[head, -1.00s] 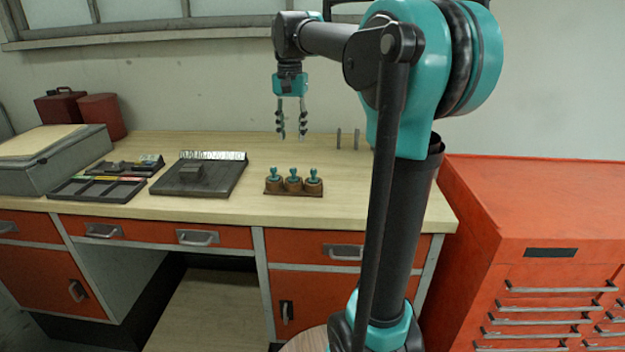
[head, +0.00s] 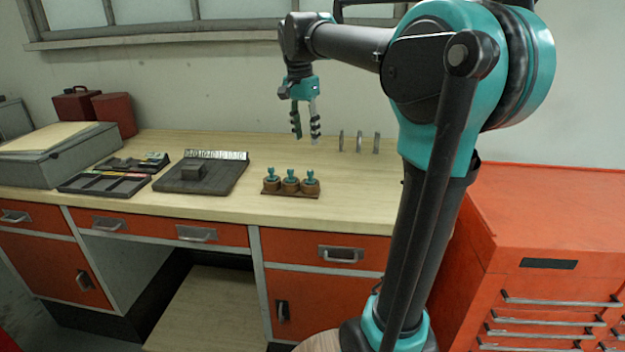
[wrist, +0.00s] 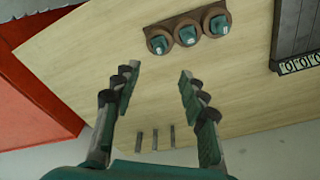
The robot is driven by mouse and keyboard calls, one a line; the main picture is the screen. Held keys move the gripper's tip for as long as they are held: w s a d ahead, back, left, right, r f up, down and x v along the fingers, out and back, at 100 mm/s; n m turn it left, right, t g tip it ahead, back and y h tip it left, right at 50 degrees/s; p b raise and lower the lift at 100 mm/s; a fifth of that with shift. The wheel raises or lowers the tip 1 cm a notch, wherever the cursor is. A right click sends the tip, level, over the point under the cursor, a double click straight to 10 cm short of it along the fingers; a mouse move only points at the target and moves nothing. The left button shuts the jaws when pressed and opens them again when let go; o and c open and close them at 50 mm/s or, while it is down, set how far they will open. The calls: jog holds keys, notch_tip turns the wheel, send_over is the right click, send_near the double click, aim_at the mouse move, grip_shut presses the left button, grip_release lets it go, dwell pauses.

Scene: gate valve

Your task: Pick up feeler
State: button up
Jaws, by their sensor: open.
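Three thin grey strips (head: 359,142) stand upright near the back edge of the workbench, right of my gripper (head: 305,128) in the head view. They look like the feelers, but I cannot tell which one the task names. The strips also show in the wrist view (wrist: 155,140), low in the picture between my fingers. My gripper is open and empty, pointing down above the back of the bench and apart from the strips. In the wrist view its two fingers (wrist: 158,80) are spread with nothing between them.
Three teal-topped pieces in a wooden holder (head: 290,194) stand at the bench front. A dark numbered board (head: 225,180), a divided tray (head: 105,186) and a grey case (head: 55,165) lie left. A red tool cabinet (head: 550,220) stands right. The bench (head: 350,180) is bare around the strips.

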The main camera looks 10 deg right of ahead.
aim_at(310, 170)
jog(key=f, duration=0.4)
jog(key=d+f, duration=0.1)
jog(key=f, duration=0.7)
jog(key=shift+w+d+f, duration=0.15)
jog(key=shift+w+f, duration=0.25)
jog(key=shift+c, duration=0.4)
grip_shut()
